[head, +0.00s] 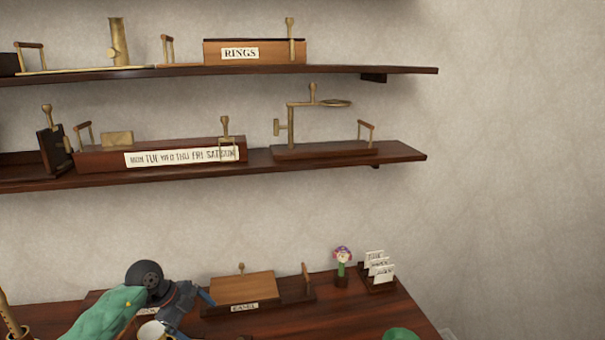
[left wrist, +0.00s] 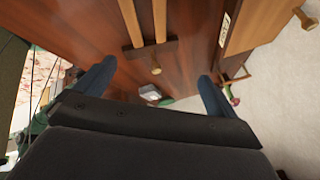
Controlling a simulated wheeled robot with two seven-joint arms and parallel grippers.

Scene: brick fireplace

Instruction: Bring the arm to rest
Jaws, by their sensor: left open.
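My left arm comes in from the lower left in the head view, with a green sleeve-like link and a dark round joint. My left gripper (head: 196,302) is low over the wooden desk, just left of the small wooden box labelled EASEL (head: 245,290). In the left wrist view the left gripper (left wrist: 157,72) has its two blue fingers wide apart, with nothing held between them. Past the fingers are the red-brown desk top (left wrist: 85,30) and a wooden stand with two rails (left wrist: 150,45). My right gripper is not in view.
A small flower figure (head: 342,262) and a card holder (head: 377,268) stand on the desk at right. Two wall shelves above hold a RINGS box (head: 220,54), a weekday box (head: 110,159) and a brass ring stand (head: 310,152).

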